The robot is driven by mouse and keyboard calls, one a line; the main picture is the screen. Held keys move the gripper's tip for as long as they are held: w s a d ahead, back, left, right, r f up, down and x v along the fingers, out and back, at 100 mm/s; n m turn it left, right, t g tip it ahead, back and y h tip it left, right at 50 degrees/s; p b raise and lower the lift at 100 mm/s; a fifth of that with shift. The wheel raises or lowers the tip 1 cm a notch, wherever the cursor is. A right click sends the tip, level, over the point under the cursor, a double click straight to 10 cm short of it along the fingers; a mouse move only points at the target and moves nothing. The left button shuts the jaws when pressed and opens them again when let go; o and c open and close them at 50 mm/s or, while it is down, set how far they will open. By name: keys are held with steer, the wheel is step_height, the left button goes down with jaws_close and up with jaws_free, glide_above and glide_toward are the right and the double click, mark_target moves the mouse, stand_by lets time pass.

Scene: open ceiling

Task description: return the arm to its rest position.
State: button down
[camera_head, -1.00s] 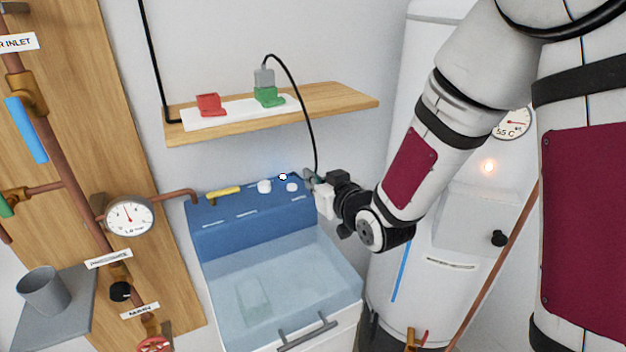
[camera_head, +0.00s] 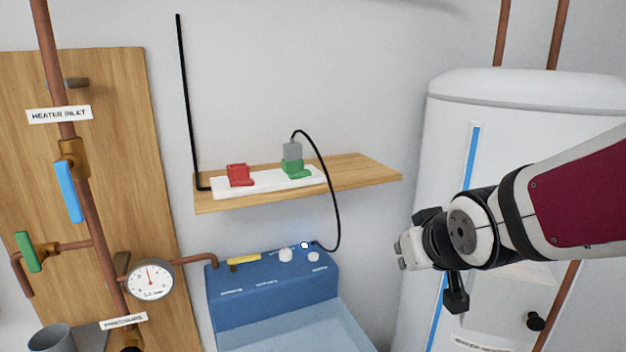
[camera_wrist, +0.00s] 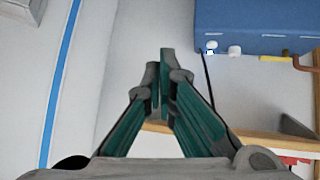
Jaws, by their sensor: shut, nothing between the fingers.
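My gripper (camera_head: 404,252) is in the right half of the head view, in front of the white heater tank, with its end towards the left. It is apart from the blue washer panel and the shelf. In the wrist view my gripper (camera_wrist: 161,85) shows its green-sided fingers drawn together at the tips. Nothing is between them. My arm reaches in from the right edge of the head view, with a dark red panel on its link.
A wooden shelf (camera_head: 375,176) carries a power strip with a red and a green switch; a plug with a black cable sits there. Below is a blue washer panel (camera_head: 240,307). The white tank (camera_head: 455,140) stands right. A pipe board (camera_head: 115,110) with valves and gauge (camera_head: 150,279) is left.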

steer(key=s+d+r+m+g, duration=0.1)
steer(key=s+g, duration=0.1)
steer(key=s, duration=0.8)
steer(key=s+d+r+m+g, duration=0.1)
steer(key=s+d+g, duration=0.1)
steer(key=s, duration=0.8)
steer(key=shift+d+r+h, duration=0.15)
steer(key=shift+r+h, duration=0.15)
steer(key=shift+r, duration=0.05)
